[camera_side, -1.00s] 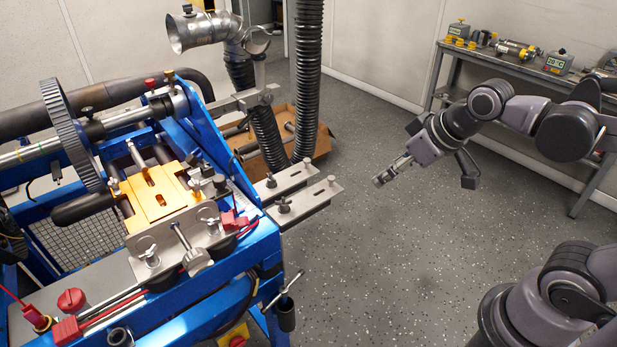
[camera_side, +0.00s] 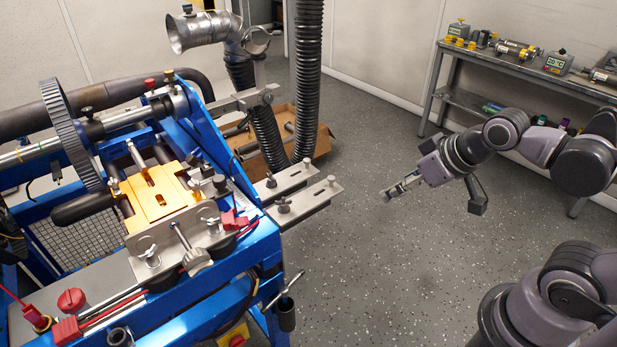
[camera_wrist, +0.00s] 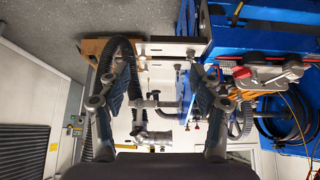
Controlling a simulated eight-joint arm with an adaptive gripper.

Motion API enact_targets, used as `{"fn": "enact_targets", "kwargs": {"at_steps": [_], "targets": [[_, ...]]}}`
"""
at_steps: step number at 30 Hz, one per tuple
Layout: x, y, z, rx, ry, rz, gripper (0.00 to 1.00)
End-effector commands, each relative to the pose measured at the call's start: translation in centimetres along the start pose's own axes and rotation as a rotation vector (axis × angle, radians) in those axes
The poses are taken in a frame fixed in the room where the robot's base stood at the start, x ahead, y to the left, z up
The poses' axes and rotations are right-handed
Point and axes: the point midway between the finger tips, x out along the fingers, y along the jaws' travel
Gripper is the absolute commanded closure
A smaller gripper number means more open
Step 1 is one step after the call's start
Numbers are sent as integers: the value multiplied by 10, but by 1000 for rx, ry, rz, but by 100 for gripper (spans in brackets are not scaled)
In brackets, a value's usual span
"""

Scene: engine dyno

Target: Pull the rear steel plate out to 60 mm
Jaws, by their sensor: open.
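Two flat steel plates stick out from the right side of the blue frame in the side view. The rear steel plate (camera_side: 293,177) is the farther one and has a small knob on top. The front plate (camera_side: 312,194) lies parallel to it and nearer the camera, also with a knob. My gripper (camera_side: 390,194) is open and empty, in the air to the right of both plates and apart from them. In the wrist view its two fingers (camera_wrist: 163,68) are spread wide. A pale plate (camera_wrist: 172,47) shows beyond them; I cannot tell which plate it is.
A black ribbed hose (camera_side: 308,80) hangs close behind the plates, above a cardboard box (camera_side: 318,145). The blue frame (camera_side: 255,250) carries a yellow block (camera_side: 155,200) and clamps. A grey bench (camera_side: 440,85) stands at the back right. Open floor lies between plates and gripper.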

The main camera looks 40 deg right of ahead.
Motion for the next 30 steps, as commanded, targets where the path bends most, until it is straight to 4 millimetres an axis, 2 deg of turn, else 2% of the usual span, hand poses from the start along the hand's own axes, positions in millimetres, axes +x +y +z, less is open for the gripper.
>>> {"fn": "enact_targets", "kwargs": {"at_steps": [6,9,13,22,30], "targets": [[0,0,0,0,0,0,36],[0,0,-2,2,-2,0,55],[-3,1,-17,22,-18,2,55],[-4,6,-100,151,-120,17,55],[18,13,-172,276,-219,42,55]]}}
